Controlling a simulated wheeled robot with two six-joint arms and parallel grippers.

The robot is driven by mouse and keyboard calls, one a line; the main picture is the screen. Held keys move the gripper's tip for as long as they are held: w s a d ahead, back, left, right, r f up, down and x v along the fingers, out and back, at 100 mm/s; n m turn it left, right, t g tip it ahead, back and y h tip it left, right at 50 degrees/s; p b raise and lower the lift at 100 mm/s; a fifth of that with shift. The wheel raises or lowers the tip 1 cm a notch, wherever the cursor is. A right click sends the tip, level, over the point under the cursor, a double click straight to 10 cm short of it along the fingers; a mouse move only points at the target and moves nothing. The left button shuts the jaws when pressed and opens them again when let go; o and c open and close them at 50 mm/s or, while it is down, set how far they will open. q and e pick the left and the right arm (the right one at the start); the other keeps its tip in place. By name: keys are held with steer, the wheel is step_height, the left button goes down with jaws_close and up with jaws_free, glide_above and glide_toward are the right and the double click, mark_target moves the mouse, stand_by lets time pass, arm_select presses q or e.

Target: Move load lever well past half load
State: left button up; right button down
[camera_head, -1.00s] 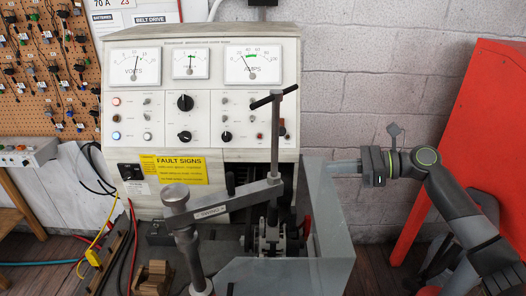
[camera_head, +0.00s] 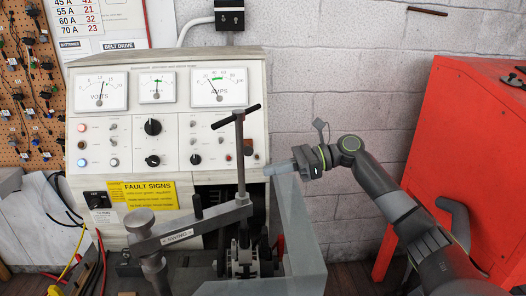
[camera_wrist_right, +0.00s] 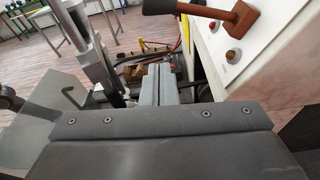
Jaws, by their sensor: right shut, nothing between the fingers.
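The load lever (camera_head: 248,147) appears to be the small brown and dark piece at the right of the test bench's front panel, partly hidden by the T-handled post. In the right wrist view a brown lever with a dark cylindrical grip (camera_wrist_right: 232,20) stands out from the panel at the top. My right gripper (camera_head: 268,169) is shut and empty, pointing left beside the panel's right edge, slightly below the lever. Its closed fingers (camera_wrist_right: 158,85) lie below and left of the lever in the right wrist view, apart from it. My left gripper is not in view.
The T-handled post (camera_head: 240,160) and swing arm (camera_head: 190,232) stand before the panel. A grey guard plate (camera_head: 300,225) rises below my right gripper. The amps meter (camera_head: 220,87) reads low. A red cabinet (camera_head: 470,130) stands at right; the wall space between is open.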

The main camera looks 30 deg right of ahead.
mark_target(252, 153)
steer(key=shift+w+a+r+p, duration=0.35)
steer(key=shift+a+r+p, duration=0.25)
steer(key=shift+r, duration=0.25)
steer(key=shift+w+a+r+p, duration=0.4)
steer(key=shift+a+r, duration=0.2)
steer(key=shift+r, duration=0.25)
steer(key=r+p, duration=0.1)
steer(key=p, duration=0.2)
steer(key=shift+w+r, duration=0.15)
steer(key=shift+r, duration=0.1)
steer(key=shift+a, duration=0.1)
